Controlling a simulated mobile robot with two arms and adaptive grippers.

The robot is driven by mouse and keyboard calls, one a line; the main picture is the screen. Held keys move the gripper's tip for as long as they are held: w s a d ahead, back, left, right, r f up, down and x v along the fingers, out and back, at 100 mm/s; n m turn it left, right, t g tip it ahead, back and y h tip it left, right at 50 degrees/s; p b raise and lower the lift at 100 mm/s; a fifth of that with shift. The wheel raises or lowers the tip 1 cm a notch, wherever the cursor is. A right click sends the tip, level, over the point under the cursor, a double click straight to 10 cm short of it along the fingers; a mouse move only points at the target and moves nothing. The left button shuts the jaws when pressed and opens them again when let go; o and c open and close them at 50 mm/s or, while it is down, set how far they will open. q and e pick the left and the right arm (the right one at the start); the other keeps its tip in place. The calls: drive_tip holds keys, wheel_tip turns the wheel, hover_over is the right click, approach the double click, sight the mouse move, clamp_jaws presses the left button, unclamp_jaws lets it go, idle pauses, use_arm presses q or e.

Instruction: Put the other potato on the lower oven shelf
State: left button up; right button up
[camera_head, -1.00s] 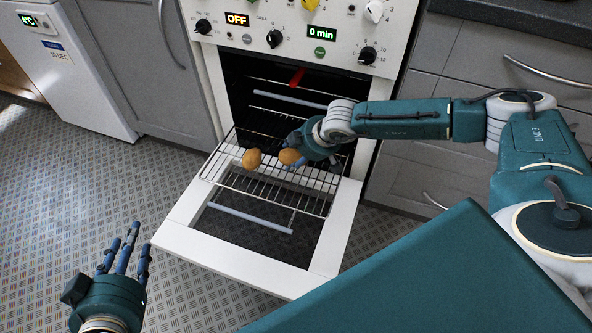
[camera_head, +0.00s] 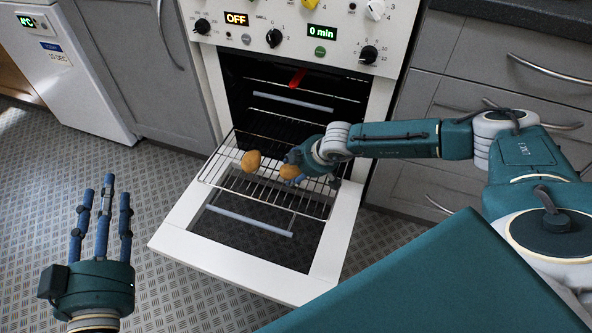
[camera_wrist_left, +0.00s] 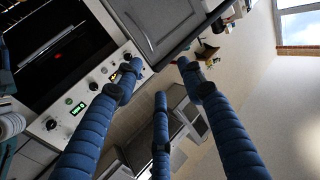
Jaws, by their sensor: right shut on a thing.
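One potato (camera_head: 251,161) sits on the left part of the pulled-out wire oven shelf (camera_head: 262,200). A second potato (camera_head: 290,172) is in my right gripper (camera_head: 293,163), which is shut on it and partly covers it. This potato is over the same shelf, right of the first one and apart from it; I cannot tell whether it touches the wires. My left gripper (camera_head: 106,190) is open and empty, fingers pointing up, left of the oven door. Its spread fingers also fill the left wrist view (camera_wrist_left: 160,85).
The oven door (camera_head: 230,260) is folded down below the shelf. Another rack is inside the dark oven, with a red object (camera_head: 298,78) above it. Grey cabinets (camera_head: 140,70) flank the oven. The floor (camera_head: 170,290) at left is clear.

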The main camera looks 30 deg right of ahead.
use_arm(q)
drive_tip(key=shift+r, duration=0.15)
use_arm(e)
drive_tip(key=o, duration=1.4)
drive_tip(key=shift+f, duration=0.1)
use_arm(q)
drive_tip(key=shift+r+t, duration=0.3)
drive_tip(key=shift+r, duration=0.1)
